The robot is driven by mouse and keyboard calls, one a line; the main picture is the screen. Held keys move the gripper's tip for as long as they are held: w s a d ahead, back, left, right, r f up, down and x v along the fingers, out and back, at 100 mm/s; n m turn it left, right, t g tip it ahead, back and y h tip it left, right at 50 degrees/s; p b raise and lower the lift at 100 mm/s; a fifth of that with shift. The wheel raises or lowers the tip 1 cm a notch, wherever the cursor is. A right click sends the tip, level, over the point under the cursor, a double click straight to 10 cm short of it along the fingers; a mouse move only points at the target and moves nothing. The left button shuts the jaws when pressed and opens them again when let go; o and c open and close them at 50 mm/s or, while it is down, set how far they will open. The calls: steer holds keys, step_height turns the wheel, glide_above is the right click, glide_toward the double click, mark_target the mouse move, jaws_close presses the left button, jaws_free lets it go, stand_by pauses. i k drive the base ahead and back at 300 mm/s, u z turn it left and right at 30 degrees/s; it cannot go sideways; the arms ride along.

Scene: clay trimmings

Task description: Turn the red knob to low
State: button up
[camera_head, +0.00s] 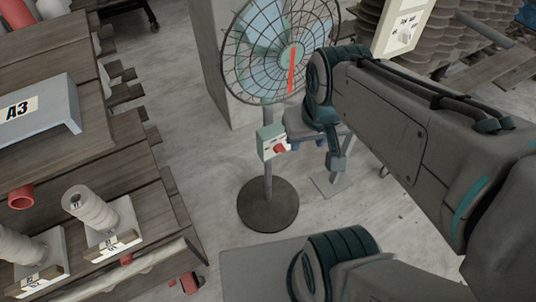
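The red knob (281,148) sits on the lower front of a small pale control box (270,138). The box is fixed to the pole of a standing fan (268,175) with a wire cage. The knob is small and its pointer direction and any marks are too small to read. My arm reaches in from the right, and my gripper (334,154) hangs just right of the box, appearing apart from the knob. Its fingers are dark and partly lost against the things behind, so their opening is unclear.
The fan's round dark base (267,204) stands on the pale floor (215,165). A wooden bench (120,165) on the left carries an A3-labelled grey cover (40,112) and ringed clay-coloured pieces (90,208). Stacked brown wavy pieces (450,38) stand at back right.

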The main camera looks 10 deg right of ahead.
mark_target(279, 149)
steer(key=k, duration=1.1)
steer(key=z, duration=0.3)
steer(key=i, duration=0.75)
steer(key=u, duration=0.3)
